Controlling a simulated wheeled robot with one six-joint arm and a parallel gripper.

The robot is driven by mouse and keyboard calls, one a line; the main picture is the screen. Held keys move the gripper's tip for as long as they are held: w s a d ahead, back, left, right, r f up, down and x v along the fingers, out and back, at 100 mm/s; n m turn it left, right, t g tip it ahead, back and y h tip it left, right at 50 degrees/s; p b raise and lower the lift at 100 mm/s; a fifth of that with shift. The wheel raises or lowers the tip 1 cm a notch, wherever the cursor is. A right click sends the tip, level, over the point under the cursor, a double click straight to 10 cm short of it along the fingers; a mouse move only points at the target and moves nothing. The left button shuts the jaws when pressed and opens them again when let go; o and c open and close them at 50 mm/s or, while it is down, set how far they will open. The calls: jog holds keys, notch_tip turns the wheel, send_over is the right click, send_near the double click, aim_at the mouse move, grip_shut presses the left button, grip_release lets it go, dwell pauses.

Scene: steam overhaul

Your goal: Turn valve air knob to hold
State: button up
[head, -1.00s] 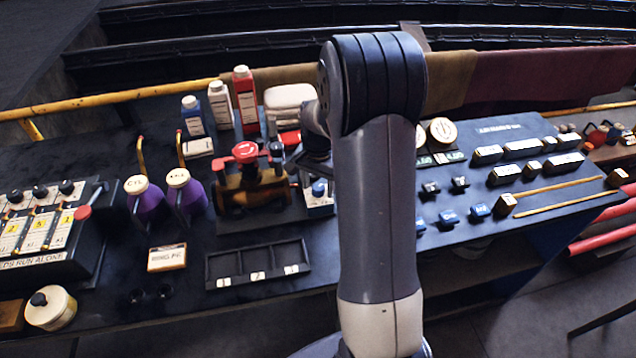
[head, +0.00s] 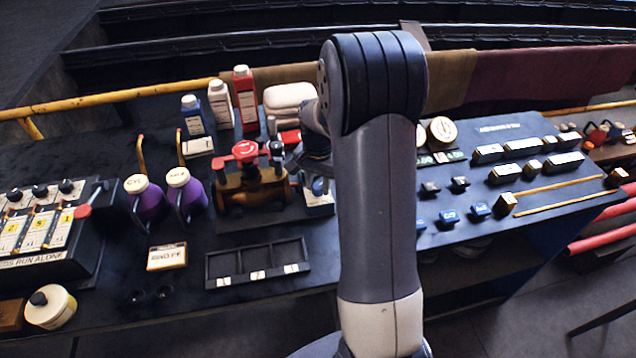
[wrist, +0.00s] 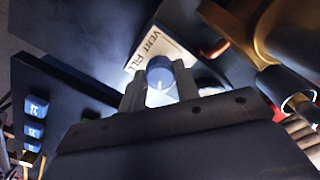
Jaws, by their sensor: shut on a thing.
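The valve air knob (wrist: 159,74) is a small blue knob with a white pointer line. It stands on a pale plate (wrist: 160,45) where I can read "VENT" and "FILL"; any other lettering is hidden. My gripper (wrist: 160,90) is shut on the knob, with one dark finger on each side.
A brown valve body (head: 250,190) with a red handwheel (head: 246,151) stands close to the left of the box. An empty dark tray (head: 258,264) lies in front. Blue switches (head: 448,217) sit to the right.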

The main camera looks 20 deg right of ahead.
aim_at(318, 186)
jog(key=n+b, duration=0.1)
jog(key=n, duration=0.4)
jog(key=n+b, duration=0.1)
jog(key=n, duration=0.5)
dwell(0.3)
jog(key=shift+n, duration=0.3)
jog(key=o, duration=1)
jog(key=shift+c, duration=0.2)
notch_tip(318, 186, up, 11)
jog(key=shift+b, duration=0.35)
jog(key=shift+f, duration=0.1)
